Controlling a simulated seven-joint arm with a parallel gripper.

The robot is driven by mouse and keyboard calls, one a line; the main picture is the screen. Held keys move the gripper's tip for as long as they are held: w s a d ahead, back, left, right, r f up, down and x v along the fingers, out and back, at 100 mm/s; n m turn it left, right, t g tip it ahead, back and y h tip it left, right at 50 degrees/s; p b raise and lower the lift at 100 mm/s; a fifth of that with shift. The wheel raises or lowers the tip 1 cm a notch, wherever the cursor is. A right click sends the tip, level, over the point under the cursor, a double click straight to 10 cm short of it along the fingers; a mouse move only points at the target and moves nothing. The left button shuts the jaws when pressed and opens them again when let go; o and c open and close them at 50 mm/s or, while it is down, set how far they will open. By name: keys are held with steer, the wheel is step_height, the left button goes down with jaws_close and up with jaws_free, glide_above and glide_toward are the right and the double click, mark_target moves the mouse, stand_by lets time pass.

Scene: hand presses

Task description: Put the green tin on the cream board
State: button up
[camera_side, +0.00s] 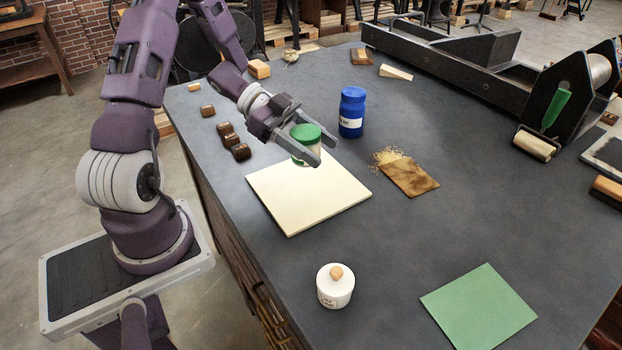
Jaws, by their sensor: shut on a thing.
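The green tin (306,134) has a green lid and a pale body. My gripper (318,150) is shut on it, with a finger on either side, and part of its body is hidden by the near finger. The cream board (308,200) lies flat on the dark table to the left of the middle. The tin is over the board's far part. I cannot tell whether its base touches the board.
A blue jar (352,112) stands just right of my gripper. A brown cloth or pouch (410,176) lies right of the board. A white lidded jar (335,290) and a green sheet (478,308) are nearer. Small brown blocks (227,133) lie left. A press (480,60) fills the back right.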

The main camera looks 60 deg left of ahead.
step_height(320, 180, down, 7)
steer(key=shift+r, duration=0.1)
steer(key=o, duration=1.6)
steer(key=shift+f, duration=0.2)
steer(key=shift+r, duration=0.1)
